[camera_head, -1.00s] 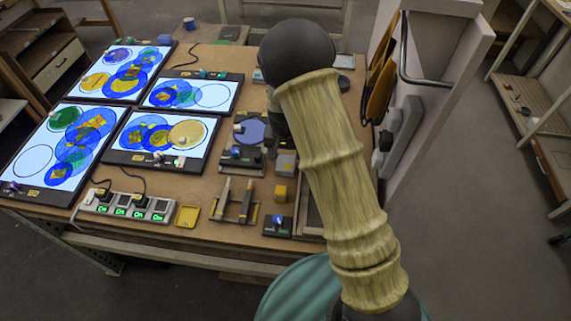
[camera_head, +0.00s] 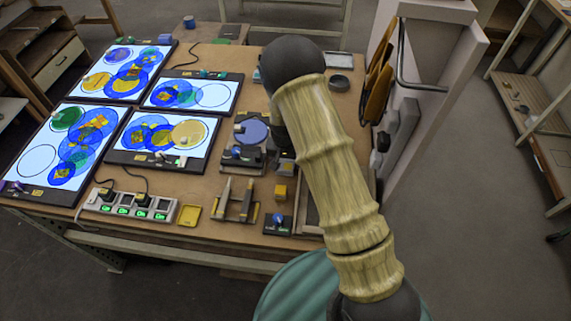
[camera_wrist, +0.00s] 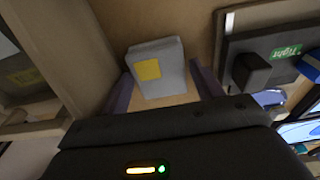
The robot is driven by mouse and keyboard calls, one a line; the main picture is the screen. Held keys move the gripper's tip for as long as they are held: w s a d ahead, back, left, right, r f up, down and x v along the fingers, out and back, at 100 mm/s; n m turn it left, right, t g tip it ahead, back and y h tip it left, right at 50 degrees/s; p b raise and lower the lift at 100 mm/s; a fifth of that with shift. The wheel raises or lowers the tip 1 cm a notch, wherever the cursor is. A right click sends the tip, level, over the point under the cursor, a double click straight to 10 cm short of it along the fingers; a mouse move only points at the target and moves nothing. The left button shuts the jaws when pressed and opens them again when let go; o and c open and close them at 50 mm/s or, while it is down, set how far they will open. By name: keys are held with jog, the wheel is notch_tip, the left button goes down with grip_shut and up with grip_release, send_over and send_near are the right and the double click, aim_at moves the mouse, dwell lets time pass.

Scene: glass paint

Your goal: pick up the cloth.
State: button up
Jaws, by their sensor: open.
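The cloth (camera_wrist: 158,52) appears to be the folded grey piece with a yellow square patch in the wrist view. It lies on the brown board. My gripper (camera_wrist: 164,82) is open, with one finger to the left of the cloth and one to the right. I cannot tell whether either finger touches it. In the head view, my arm covers most of the gripper, and a small grey part of the cloth (camera_head: 286,168) shows above a yellow block.
A wooden tray (camera_wrist: 75,45) is at the left in the wrist view. A dark device with a green label (camera_wrist: 286,53) is close at the right. In the head view, several lit glass panels (camera_head: 160,138) fill the table's left, and a yellow block (camera_head: 283,191) is near the cloth.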

aim_at(286, 163)
jog(key=c, duration=0.8)
jog(key=shift+o, duration=0.2)
notch_tip(286, 163, up, 10)
jog(key=b, duration=0.2)
dwell(0.4)
jog(key=o, duration=0.3)
jog(key=shift+c, duration=0.9)
jog(key=shift+d, duration=0.1)
